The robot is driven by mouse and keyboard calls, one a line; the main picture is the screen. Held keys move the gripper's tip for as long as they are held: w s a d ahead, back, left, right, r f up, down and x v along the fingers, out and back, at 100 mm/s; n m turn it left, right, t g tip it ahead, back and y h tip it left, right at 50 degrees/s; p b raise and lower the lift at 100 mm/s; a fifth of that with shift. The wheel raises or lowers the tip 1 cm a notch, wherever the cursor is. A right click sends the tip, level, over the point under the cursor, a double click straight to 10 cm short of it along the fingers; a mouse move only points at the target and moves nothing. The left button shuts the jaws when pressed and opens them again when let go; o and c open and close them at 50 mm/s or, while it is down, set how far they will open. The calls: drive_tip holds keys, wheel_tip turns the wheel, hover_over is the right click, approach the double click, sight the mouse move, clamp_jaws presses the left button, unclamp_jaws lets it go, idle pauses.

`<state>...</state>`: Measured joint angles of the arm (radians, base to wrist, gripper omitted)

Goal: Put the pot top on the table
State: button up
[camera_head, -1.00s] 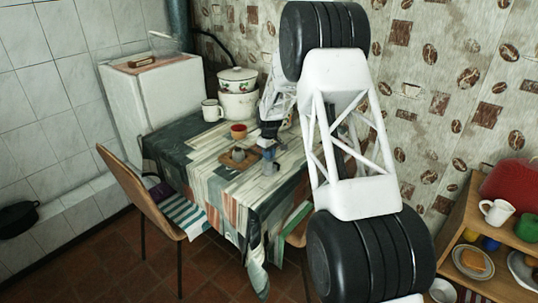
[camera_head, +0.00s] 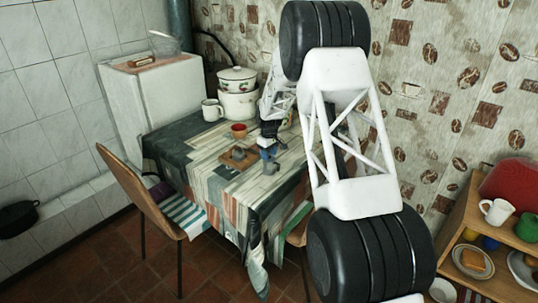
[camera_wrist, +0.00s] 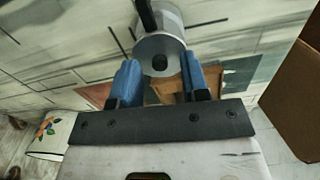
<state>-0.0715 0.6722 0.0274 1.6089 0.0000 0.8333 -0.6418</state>
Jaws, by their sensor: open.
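A white enamel pot (camera_head: 237,86) with a floral pattern stands stacked on a wider white pot (camera_head: 239,105) at the back of the table (camera_head: 215,185). The pot top (camera_head: 237,73), white with a dark rim and a knob, sits on the upper pot. My gripper (camera_head: 268,158) points down over the table, in front of the pots and apart from the pot top.
A wooden tray (camera_head: 228,162) with a small grey object lies left of my gripper. A chair (camera_head: 140,195) is at the table's left. The table's front part is mostly clear.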

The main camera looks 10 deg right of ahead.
wheel_tip(320, 180, up, 12)
idle(0.6)
idle(0.7)
drive_tip(key=s+d+r+m, duration=0.1)
drive_tip(key=s+d+r, duration=0.1)
drive_tip(key=s+r, duration=0.7)
drive_tip(key=s+d+r+m+t, duration=0.15)
drive_tip(key=s+r, duration=0.25)
drive_tip(key=s, duration=0.8)
drive_tip(key=s+d+r+m, duration=0.2)
drive_tip(key=s+r, duration=0.5)
drive_tip(key=s, duration=0.4)
drive_tip(key=s+d+f+m, duration=0.1)
drive_tip(key=s+m, duration=0.1)
drive_tip(key=s, duration=1.5)
drive_tip(key=s+f+m+t, duration=0.1)
drive_tip(key=s+f+m, duration=0.1)
drive_tip(key=s, duration=1.5)
drive_tip(key=shift+s+d+f, duration=0.15)
drive_tip(key=shift+d+f, duration=0.1)
drive_tip(key=shift+d, duration=0.15)
